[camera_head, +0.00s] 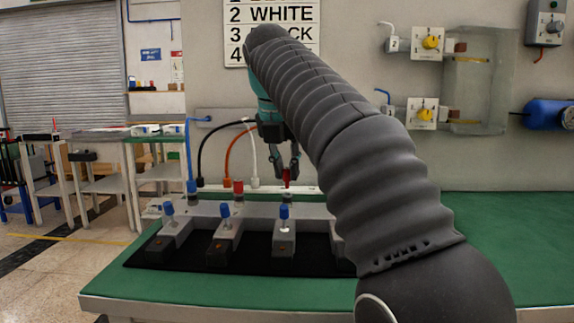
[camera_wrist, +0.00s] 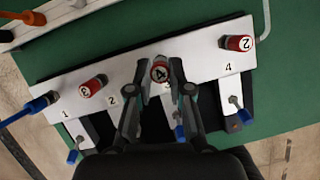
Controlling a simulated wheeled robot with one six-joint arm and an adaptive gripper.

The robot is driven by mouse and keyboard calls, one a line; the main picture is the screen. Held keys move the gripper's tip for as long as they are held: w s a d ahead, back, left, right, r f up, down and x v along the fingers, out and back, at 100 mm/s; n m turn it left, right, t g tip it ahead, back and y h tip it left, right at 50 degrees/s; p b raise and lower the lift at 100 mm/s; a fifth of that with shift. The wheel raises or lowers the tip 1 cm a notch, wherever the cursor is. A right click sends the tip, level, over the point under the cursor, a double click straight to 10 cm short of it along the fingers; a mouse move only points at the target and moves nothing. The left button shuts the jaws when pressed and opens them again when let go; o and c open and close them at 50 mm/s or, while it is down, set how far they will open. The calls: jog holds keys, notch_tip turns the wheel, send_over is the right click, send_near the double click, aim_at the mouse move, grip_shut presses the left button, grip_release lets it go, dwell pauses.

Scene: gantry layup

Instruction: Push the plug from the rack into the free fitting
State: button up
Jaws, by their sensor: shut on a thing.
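My gripper (camera_head: 287,172) is shut on a red plug (camera_head: 287,177). In the wrist view, this plug (camera_wrist: 160,72) has a 4 on its top and sits between the two fingertips. It is over the third place of the pale manifold (camera_wrist: 60,90), whose partly hidden number shows just below it. I cannot tell whether the plug touches the fitting beneath it. Another red plug (camera_wrist: 90,88) stands at place 2, and a red plug marked 2 (camera_wrist: 237,43) stands at place 4. A blue hose end (camera_wrist: 45,99) is at place 1.
Blue-topped levers (camera_head: 168,210) stand along the manifold's front, above a black mat. A white rail (camera_head: 215,186) lies behind it, with black, orange and white hoses (camera_head: 253,155) nearby. The green bench (camera_head: 500,240) is clear at right. A number sign (camera_head: 285,14) hangs behind.

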aim_at(285, 175)
jog(key=shift+f+b, duration=1)
jog(key=shift+f, duration=0.45)
jog(key=o, duration=0.8)
jog(key=shift+r, duration=0.2)
jog(key=v, duration=0.5)
jog(key=shift+s+a+r, duration=0.1)
jog(key=shift+r, duration=0.3)
jog(key=shift+s+r, duration=0.3)
jog(key=shift+r, duration=0.25)
